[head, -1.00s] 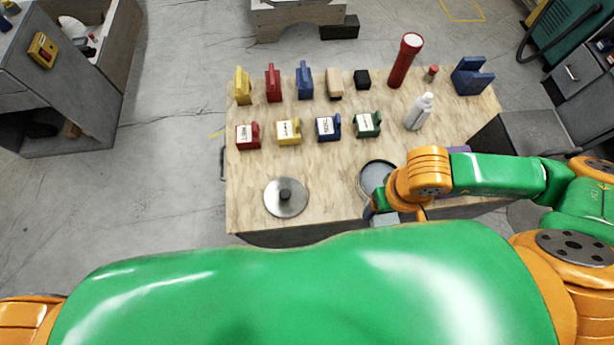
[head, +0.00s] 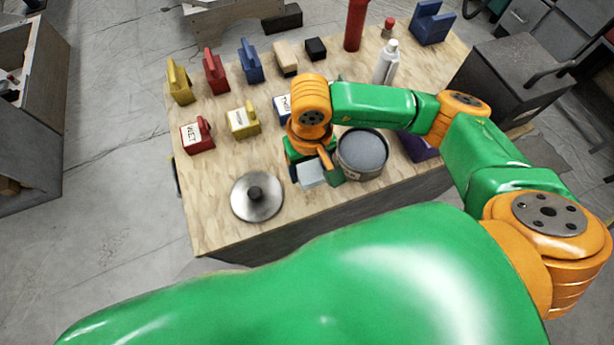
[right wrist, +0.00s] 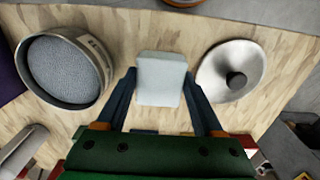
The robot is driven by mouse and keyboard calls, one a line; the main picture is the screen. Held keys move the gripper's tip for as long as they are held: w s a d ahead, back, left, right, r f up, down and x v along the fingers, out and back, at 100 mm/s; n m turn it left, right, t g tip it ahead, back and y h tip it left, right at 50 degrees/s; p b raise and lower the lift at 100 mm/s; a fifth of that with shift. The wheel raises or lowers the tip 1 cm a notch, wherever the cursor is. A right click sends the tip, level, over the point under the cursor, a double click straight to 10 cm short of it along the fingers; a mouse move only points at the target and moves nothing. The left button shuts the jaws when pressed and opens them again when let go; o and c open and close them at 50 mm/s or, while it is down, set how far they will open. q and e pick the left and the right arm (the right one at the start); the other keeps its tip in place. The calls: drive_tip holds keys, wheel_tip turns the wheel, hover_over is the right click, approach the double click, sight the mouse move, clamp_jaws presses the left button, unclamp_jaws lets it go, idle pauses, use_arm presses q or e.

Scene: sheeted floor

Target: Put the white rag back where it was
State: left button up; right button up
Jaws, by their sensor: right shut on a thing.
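The white rag (right wrist: 160,76) is a pale, folded block between the fingers of my right gripper (right wrist: 161,88) in the right wrist view. The gripper is shut on it. In the head view the rag (head: 311,174) shows below my right gripper (head: 313,168), between the round pot and the metal lid, near the table's front edge. I cannot tell whether the rag touches the wooden top. My left gripper is not in view.
The open pot (head: 343,165) with grey contents stands close right of the rag. The round lid (head: 257,197) lies to its left, with bare wood between. Labelled blocks, including a red one (head: 197,136), and a white bottle (head: 386,62) stand farther back.

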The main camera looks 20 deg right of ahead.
sight(307, 175)
drive_tip(key=f, duration=0.2)
drive_tip(key=f+b, duration=0.1)
drive_tip(key=shift+w+a+f, duration=0.15)
drive_tip(key=shift+a+f, duration=0.05)
drive_tip(key=shift+f, duration=0.2)
drive_tip(key=shift+r, duration=0.1)
drive_tip(key=o, duration=1.2)
wheel_tip(307, 175, up, 12)
drive_tip(key=shift+r+b, duration=0.1)
drive_tip(key=shift+b, duration=0.35)
